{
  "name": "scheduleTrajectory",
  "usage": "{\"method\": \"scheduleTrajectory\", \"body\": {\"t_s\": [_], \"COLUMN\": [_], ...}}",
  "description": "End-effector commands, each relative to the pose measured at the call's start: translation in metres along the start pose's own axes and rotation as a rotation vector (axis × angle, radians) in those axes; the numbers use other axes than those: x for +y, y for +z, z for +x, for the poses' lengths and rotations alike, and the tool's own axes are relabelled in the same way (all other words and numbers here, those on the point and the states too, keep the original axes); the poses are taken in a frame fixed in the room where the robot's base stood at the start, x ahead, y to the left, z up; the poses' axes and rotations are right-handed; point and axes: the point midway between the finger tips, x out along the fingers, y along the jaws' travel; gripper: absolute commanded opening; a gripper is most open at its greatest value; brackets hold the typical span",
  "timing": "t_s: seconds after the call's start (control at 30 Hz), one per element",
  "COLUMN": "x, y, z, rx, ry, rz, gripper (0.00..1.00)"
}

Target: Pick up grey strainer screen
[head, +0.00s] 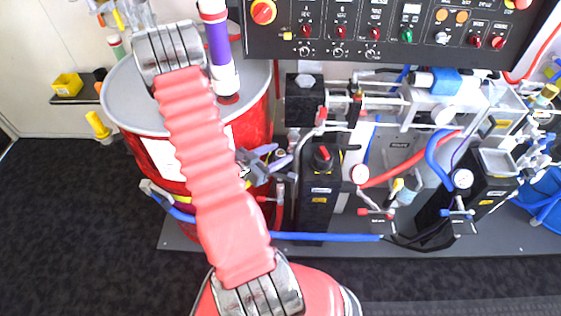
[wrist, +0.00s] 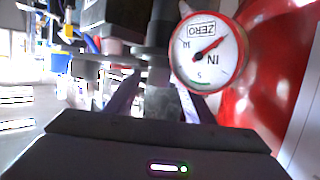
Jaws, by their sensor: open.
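My gripper (head: 268,163) is at the right side of the red drum, partly hidden by my red arm in the head view. In the wrist view my gripper (wrist: 158,104) has its two fingers apart. A grey, roughly cylindrical piece (wrist: 160,104) stands between the fingers, under a darker fitting. It may be the grey strainer screen, but its mesh cannot be made out. I cannot tell whether either finger touches it. The gripper housing hides the lower part of the wrist view.
A round gauge (wrist: 209,53) is close right of the fingers, beside the red drum (wrist: 265,75). The drum's grey lid (head: 120,95) shows in the head view. A black column (head: 320,190), blue hose (head: 325,237) and control panel (head: 400,30) crowd the right. Dark floor (head: 60,220) is clear at left.

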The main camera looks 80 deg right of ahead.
Motion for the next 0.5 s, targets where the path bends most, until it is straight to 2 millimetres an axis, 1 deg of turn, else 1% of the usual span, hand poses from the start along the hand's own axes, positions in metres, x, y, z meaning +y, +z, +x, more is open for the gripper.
{"method": "scheduleTrajectory", "body": {"t_s": [0.13, 0.23, 0.5], "x": [0.001, 0.001, 0.003], "y": [0.0, 0.0, 0.0], "z": [0.003, 0.01, 0.041], "rx": [0.0, 0.0, 0.0], "ry": [0.002, 0.002, 0.004], "rz": [0.001, 0.001, 0.002], "gripper": [0.48, 0.48, 0.48]}}
